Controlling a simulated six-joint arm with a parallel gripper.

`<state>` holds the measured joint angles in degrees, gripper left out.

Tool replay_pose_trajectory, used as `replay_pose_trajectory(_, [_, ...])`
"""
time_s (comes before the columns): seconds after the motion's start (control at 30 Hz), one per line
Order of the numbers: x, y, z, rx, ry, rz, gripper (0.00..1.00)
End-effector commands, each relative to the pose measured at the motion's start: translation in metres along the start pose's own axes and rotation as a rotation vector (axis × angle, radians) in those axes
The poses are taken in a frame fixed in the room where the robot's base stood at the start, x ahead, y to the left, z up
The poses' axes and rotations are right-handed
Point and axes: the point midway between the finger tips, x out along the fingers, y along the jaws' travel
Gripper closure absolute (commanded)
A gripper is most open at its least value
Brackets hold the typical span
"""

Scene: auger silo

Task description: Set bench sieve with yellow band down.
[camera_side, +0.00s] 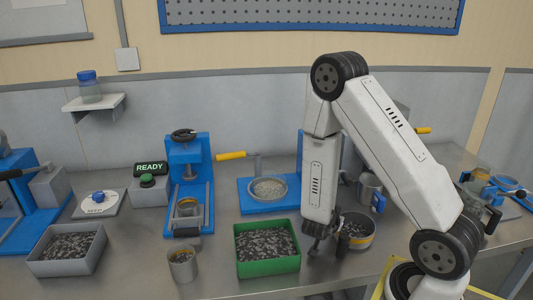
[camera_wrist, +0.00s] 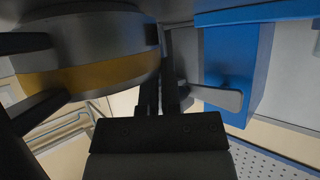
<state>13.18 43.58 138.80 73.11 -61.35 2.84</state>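The bench sieve with the yellow band (camera_side: 355,243) is a round grey pan holding dark grains, at the right of the green tray in the side view. It looks level at bench height; whether its base touches the bench is unclear. In the wrist view its side and yellow band (camera_wrist: 85,72) fill the upper left. My gripper (camera_side: 318,243) points down at the sieve's left side. In the wrist view its dark fingers (camera_wrist: 162,75) are close together, reaching a dark tab on the sieve's wall. They appear shut on it, though the contact is partly hidden.
A green tray (camera_side: 267,272) of grains stands close left of my gripper. A blue stand with a round pan (camera_side: 268,188) is behind it. A metal mug (camera_side: 369,187) stands behind the sieve. A small cup (camera_side: 183,265) and grey tray (camera_side: 67,271) are further left.

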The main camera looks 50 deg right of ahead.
Motion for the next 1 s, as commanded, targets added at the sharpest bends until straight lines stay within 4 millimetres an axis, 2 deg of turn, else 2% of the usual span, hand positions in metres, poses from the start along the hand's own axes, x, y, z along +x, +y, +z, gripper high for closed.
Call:
replay_pose_trajectory(0.1, [0.003, 0.001, 0.006, -0.004, -0.004, 0.005, 1.00])
replay_pose_trajectory(0.2, [0.003, 0.001, 0.006, -0.001, -0.006, 0.004, 0.64])
replay_pose_trajectory(0.23, [0.003, 0.001, 0.006, -0.001, -0.006, 0.004, 0.60])
replay_pose_trajectory(0.77, [0.001, -0.001, 0.002, 0.005, -0.008, 0.002, 0.60])
replay_pose_trajectory(1.0, [-0.016, -0.001, -0.001, 0.000, -0.006, -0.001, 0.60])
